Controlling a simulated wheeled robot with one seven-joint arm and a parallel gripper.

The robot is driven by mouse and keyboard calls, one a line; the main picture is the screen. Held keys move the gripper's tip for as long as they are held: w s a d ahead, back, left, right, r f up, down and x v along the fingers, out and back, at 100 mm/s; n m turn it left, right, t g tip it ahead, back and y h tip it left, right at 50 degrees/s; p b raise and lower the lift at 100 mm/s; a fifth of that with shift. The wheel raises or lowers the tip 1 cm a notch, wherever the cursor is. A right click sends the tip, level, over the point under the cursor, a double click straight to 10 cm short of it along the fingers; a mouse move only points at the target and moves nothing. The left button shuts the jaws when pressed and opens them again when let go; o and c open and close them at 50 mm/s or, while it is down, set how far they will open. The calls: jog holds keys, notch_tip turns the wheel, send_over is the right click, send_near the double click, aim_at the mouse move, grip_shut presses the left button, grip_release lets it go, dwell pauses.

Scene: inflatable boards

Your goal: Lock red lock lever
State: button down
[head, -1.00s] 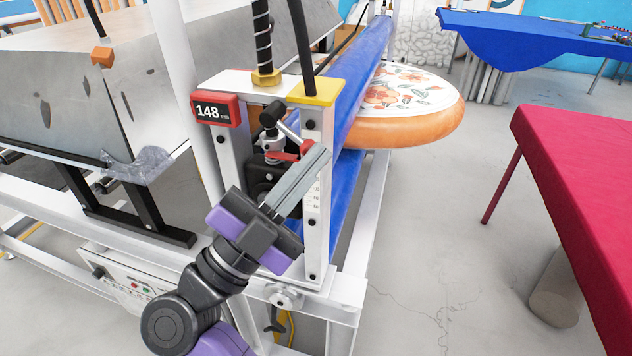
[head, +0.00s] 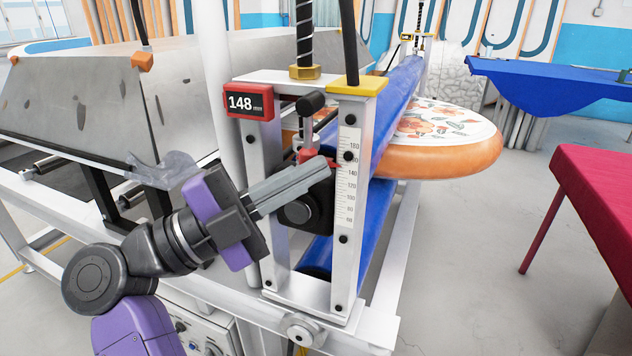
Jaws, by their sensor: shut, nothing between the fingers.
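The red lock lever (head: 308,154) shows as a small red part on the roller frame, beneath a black round-ended handle (head: 311,104). Much of it is hidden behind my fingers, so its exact position is unclear. My gripper (head: 322,171) is shut and empty. It points right and slightly up, with its fingertips just in front of and below the red part. I cannot tell whether they touch it. A black block (head: 306,212) with a round knob sits below the fingers.
The frame's upright (head: 345,215) carries a scale right of my fingertips. A red display (head: 248,102) reads 148. Blue rollers (head: 385,125) hold an orange-edged floral board (head: 450,160). A red-covered table (head: 600,205) stands at right, with clear floor (head: 470,270) between.

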jog(key=shift+w+a, duration=0.15)
jog(key=shift+a, duration=0.35)
dwell(0.3)
